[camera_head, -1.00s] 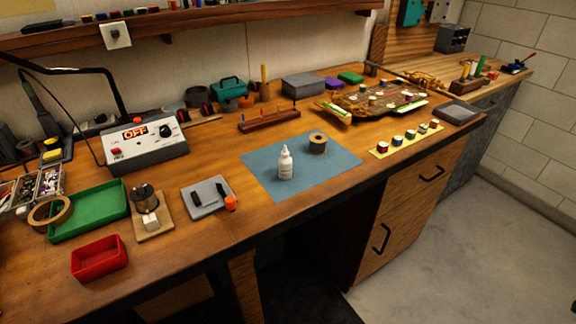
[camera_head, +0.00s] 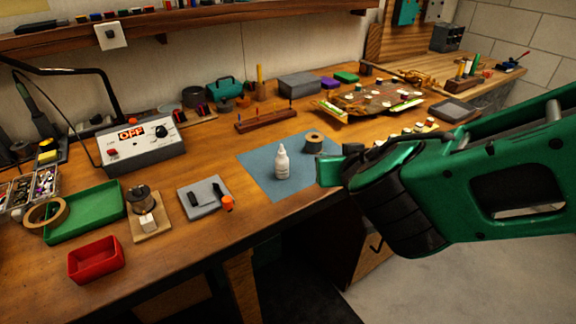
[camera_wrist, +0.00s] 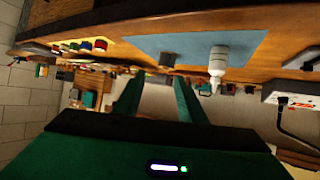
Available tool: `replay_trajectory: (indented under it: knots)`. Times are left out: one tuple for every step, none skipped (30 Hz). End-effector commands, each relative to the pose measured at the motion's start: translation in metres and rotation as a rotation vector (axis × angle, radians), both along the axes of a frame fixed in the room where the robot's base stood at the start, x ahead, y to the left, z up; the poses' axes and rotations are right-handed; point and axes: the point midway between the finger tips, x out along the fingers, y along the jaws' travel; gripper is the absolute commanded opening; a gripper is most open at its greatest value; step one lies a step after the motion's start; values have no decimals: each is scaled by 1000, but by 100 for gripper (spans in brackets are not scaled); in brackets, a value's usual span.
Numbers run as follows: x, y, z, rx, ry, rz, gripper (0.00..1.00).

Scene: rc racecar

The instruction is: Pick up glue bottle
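The white glue bottle (camera_head: 282,162) stands upright on the blue mat (camera_head: 262,180) on the workbench. It also shows in the wrist view (camera_wrist: 218,62), upside down and right of my fingers. My green gripper (camera_head: 332,168) comes in from the right in the head view, its tip to the right of the bottle and apart from it. In the wrist view my gripper (camera_wrist: 158,80) has its two fingers spread with nothing between them. The far finger is mostly hidden in the head view.
A spool (camera_head: 314,143) stands at the mat's back right, near my gripper. Left of the mat lie a grey plate (camera_head: 203,197) with an orange-capped item, a red tray (camera_head: 97,260) and a green tray (camera_head: 88,212). A wooden rack (camera_head: 266,121) stands behind the mat.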

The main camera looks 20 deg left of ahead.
Motion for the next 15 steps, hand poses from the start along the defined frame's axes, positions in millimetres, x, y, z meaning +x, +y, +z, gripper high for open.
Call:
replay_trajectory:
  knots:
    - [-13,26,0,16,-20,55,37]
    - [-20,39,2,28,-32,82,37]
    - [-28,53,3,41,-46,113,37]
    - [-33,62,4,51,-55,132,37]
    - [-38,69,6,59,-62,148,37]
    - [-43,77,7,68,-69,165,37]
    - [-45,82,7,73,-74,175,37]
    - [-47,86,7,75,-76,183,37]
    - [-46,90,6,79,-78,188,37]
    - [-45,92,6,81,-80,191,37]
    - [-42,95,4,82,-80,192,37]
    - [-38,97,2,81,-80,191,37]
    - [-34,99,0,82,-79,190,37]
    - [-30,101,-2,82,-79,190,37]
    - [-25,104,-4,81,-81,191,37]
